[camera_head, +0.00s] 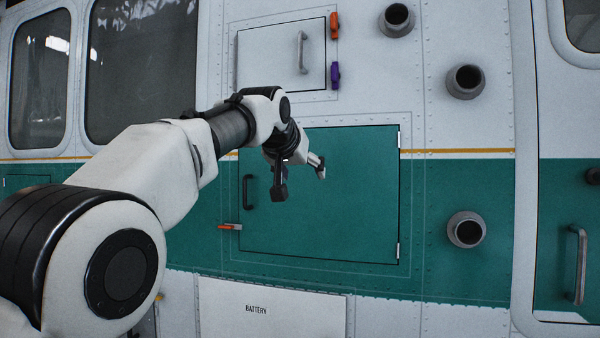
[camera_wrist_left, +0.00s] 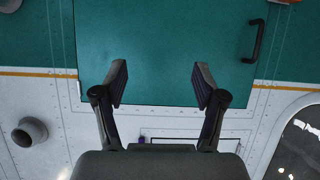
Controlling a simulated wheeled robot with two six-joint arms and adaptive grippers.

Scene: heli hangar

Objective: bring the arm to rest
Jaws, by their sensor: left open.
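My left arm (camera_head: 130,180) comes in from the left and reaches toward the helicopter's side. My left gripper (camera_head: 300,180) is open and empty in front of the green lower hatch door (camera_head: 340,215). In the left wrist view the two fingers of the gripper (camera_wrist_left: 161,83) stand wide apart, with only the hatch and white skin behind them. The green hatch door looks shut. Its dark handle (camera_head: 249,191) is left of the gripper in the head view and shows at the upper right of the wrist view (camera_wrist_left: 256,41). My right gripper is not in view.
Above is a white hatch (camera_head: 268,62) with a grey handle (camera_head: 302,52), an orange latch (camera_head: 334,25) and a purple latch (camera_head: 335,75). Another orange latch (camera_head: 229,227) sits at the green door's lower left. Round grey ports (camera_head: 466,81) stick out on the right. A BATTERY panel (camera_head: 290,310) is below.

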